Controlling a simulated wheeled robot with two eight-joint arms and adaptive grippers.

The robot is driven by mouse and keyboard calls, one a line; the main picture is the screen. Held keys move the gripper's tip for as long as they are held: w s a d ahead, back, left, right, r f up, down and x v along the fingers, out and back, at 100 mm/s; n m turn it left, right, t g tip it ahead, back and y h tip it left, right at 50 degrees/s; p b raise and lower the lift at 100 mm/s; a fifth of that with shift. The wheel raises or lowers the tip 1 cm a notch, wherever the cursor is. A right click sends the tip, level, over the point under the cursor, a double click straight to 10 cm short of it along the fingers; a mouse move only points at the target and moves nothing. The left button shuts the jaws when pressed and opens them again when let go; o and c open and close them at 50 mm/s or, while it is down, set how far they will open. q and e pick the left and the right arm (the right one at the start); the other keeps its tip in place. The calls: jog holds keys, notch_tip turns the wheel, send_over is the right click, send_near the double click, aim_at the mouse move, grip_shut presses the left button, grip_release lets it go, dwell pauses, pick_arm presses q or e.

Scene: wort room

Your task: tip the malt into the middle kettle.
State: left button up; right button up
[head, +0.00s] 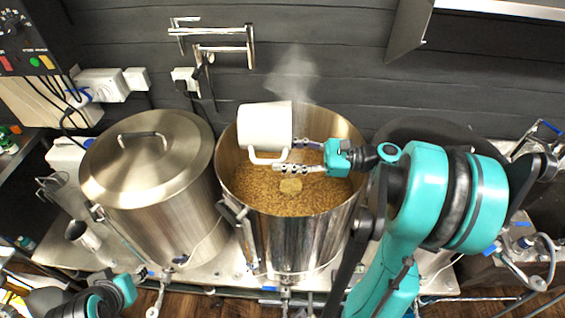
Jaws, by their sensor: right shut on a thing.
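The middle kettle (300,245) is an open steel pot with a bed of brown malt grain (260,190) in it. A paler clump (290,186) lies on the grain below the jug. My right gripper (296,156) is shut on a white jug (265,126) and holds it over the back half of this kettle. The jug lies tipped on its side, handle towards me; its inside is hidden, so I cannot tell what it holds. My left gripper (140,278) is low at the left, in front of the left kettle; its fingers are unclear.
The left kettle (150,165) has its domed lid on. A dark round vessel (425,130) at the right is partly hidden behind my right arm. Steam (293,75) rises behind the middle kettle. A wall pipe bracket (215,45) and control box (28,45) are at the back left.

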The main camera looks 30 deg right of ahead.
jog(key=shift+s+d+f+t+y+b, duration=0.15)
jog(key=shift+d+t+y+b, duration=0.35)
jog(key=shift+b, duration=0.8)
jog(key=shift+s+d+f+t+y+b, duration=0.1)
jog(key=shift+s+t+y+b, duration=0.1)
jog(key=shift+y+b, duration=0.8)
jog(key=shift+r+h, duration=0.1)
jog(key=shift+h, duration=0.2)
